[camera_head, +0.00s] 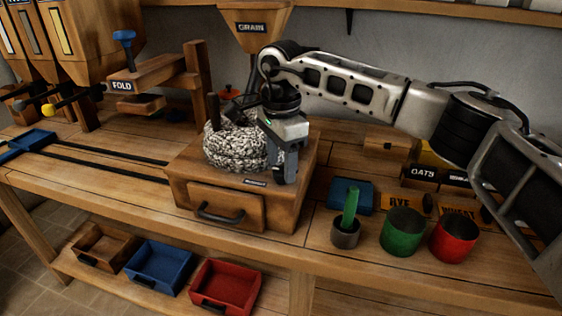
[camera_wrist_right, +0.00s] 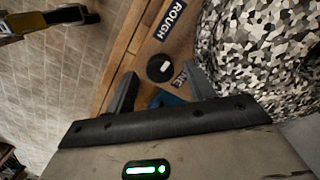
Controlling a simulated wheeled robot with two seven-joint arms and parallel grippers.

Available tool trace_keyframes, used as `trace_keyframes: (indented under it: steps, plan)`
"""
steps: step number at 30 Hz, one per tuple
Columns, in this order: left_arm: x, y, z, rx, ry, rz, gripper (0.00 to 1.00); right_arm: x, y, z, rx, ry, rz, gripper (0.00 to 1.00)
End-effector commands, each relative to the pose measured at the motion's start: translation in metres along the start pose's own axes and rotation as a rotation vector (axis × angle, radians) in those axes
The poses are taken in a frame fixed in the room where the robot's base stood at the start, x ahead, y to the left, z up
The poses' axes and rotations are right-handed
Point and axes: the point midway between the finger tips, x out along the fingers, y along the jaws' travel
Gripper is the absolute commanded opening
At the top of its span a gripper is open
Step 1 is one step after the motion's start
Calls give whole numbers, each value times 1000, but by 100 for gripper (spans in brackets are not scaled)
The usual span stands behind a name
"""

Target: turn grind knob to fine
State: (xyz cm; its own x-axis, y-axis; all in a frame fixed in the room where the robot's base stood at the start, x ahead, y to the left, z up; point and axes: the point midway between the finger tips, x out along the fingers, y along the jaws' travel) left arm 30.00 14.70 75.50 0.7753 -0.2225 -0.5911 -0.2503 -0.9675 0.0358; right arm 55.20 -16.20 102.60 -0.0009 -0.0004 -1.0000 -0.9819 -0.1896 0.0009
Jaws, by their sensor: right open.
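The grind knob (camera_wrist_right: 160,68) is a small round black knob with a white mark, seen in the right wrist view. It is on the wooden mill base (camera_head: 185,190), between a ROUGH label (camera_wrist_right: 172,18) and a partly hidden label ending in "NE" (camera_wrist_right: 180,76). My right gripper (camera_head: 284,178) is open and points down at the right side of the base. In the wrist view its fingers stand either side of the knob; contact cannot be told. The gripper hides the knob in the head view. My left gripper is not in view.
The black-and-white speckled millstone (camera_head: 232,148) sits close left of the gripper, below the GRAIN hopper (camera_head: 252,22). A blue tray (camera_head: 350,194), a grey cup with a green item (camera_head: 346,234), a green cup (camera_head: 402,232) and a red cup (camera_head: 453,237) stand to the right.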

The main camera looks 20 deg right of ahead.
Motion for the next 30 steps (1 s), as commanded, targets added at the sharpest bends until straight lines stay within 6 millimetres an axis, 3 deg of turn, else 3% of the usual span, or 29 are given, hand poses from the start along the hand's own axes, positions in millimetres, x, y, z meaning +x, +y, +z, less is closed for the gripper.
trace_keyframes:
  steps: [12,13,18,30]
  plan:
    - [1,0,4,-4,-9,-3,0,11,0,0,0,0,-1,54]
    - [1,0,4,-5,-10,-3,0,10,0,0,0,0,-1,51]
    - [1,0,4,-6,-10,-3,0,10,0,0,0,0,-1,9]
    - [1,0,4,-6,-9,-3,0,10,0,0,57,-1,-1,9]
